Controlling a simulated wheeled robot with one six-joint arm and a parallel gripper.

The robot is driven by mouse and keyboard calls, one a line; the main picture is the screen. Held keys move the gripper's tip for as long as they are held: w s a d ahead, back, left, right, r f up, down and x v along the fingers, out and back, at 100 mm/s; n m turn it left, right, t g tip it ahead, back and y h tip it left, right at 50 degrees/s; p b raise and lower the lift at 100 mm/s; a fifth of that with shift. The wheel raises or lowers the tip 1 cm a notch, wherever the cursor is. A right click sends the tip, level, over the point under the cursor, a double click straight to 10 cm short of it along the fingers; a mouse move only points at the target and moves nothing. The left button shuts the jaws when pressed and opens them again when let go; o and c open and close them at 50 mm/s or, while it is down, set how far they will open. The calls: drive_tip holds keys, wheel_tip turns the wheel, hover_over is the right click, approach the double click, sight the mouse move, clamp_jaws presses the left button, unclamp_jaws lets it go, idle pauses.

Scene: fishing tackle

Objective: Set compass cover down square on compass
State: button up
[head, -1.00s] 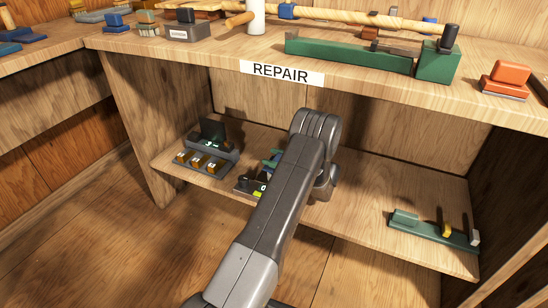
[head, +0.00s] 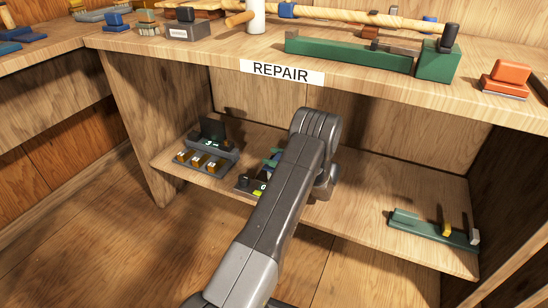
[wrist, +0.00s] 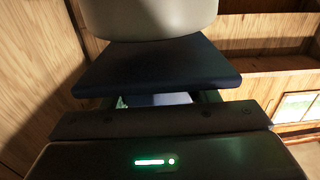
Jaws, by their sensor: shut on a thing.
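My gripper (wrist: 157,97) is shut on a dark blue flat slab (wrist: 155,68), which looks like the compass cover. The slab spans the wrist view just beyond the gripper's dark crossbar, with a rounded grey-beige shape (wrist: 150,18) beyond it. In the head view my arm hides the gripper and most of what it holds. A dark object with a knob and a yellow-green mark (head: 253,186) shows on the lower shelf just left of my arm. It may be the compass, but I cannot tell. Any contact between cover and compass is hidden.
The lower shelf (head: 355,205) has free room right of my arm. A green rack (head: 432,230) stands at its right end, and a dark grey holder with amber blocks (head: 208,160) at its left. The upper bench with the REPAIR sign (head: 282,73) overhangs the shelf.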

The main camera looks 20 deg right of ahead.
drive_tip(key=shift+f, duration=0.7)
drive_tip(key=o, duration=1.1)
drive_tip(key=p+v, duration=0.4)
drive_tip(key=v, duration=0.9)
drive_tip(key=shift+s+d, duration=0.25)
drive_tip(key=shift+d, duration=0.05)
drive_tip(key=b+x, duration=0.4)
drive_tip(key=x, duration=0.9)
drive_tip(key=shift+w+a+f, duration=0.1)
drive_tip(key=shift+w+a, duration=0.1)
drive_tip(key=shift+a, duration=0.05)
drive_tip(key=shift+r, duration=0.35)
